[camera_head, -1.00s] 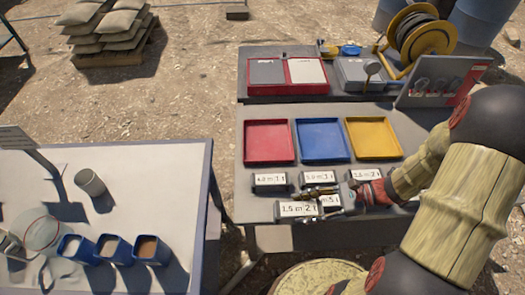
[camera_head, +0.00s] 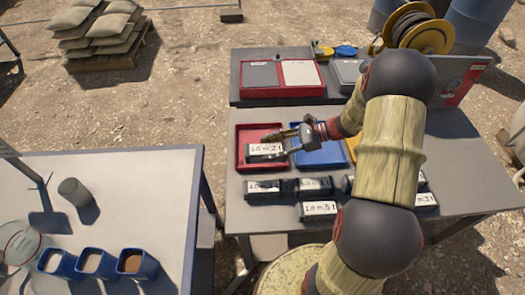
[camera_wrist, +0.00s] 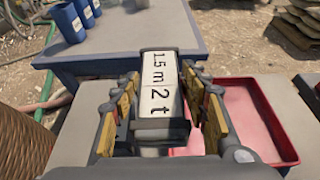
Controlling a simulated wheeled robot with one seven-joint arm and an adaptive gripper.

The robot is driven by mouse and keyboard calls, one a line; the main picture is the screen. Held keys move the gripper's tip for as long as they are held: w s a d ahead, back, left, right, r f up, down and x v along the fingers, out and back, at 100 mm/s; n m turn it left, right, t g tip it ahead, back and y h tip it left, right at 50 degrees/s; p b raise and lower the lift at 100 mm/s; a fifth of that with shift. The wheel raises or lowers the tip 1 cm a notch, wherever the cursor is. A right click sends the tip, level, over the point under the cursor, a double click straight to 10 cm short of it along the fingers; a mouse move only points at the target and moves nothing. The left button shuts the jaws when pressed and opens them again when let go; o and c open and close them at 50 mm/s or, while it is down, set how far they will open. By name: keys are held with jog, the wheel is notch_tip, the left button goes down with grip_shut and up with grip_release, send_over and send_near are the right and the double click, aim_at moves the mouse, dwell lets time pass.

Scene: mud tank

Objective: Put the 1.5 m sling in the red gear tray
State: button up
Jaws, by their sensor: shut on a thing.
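The 1.5 m sling, a dark pack with a white label reading "1.5 m 2 t" in the wrist view (camera_wrist: 163,84), is between my gripper's fingers (camera_wrist: 160,105). My gripper (camera_head: 283,144) is shut on it. In the head view the held sling (camera_head: 265,151) appears over the red gear tray (camera_head: 239,152). It hides part of the tray; its height above the tray floor is hard to tell. In the wrist view the red tray (camera_wrist: 252,115) shows below and right of the sling, with its visible part empty.
The blue tray (camera_head: 318,158) lies just right of the red tray, with the yellow tray (camera_head: 352,146) partly behind my arm. Several labelled slings, one at the left (camera_head: 263,189), lie in front. A red-edged case (camera_head: 283,92) stands on the raised shelf behind.

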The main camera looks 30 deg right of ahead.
jog(key=w+f+b, duration=0.1)
jog(key=w+f, duration=0.1)
jog(key=w+d+f+b, duration=0.1)
jog(key=w+f, duration=0.3)
jog(key=w, duration=0.1)
jog(key=shift+d+f+b, duration=0.3)
jog(key=shift+f+b, duration=0.1)
jog(key=shift+w+f+b, duration=0.15)
jog(key=shift+f+b, duration=0.6)
jog(key=shift+f, duration=0.8)
jog(key=shift+f, duration=0.1)
jog(key=o, duration=1.4)
jog(key=shift+o, duration=0.2)
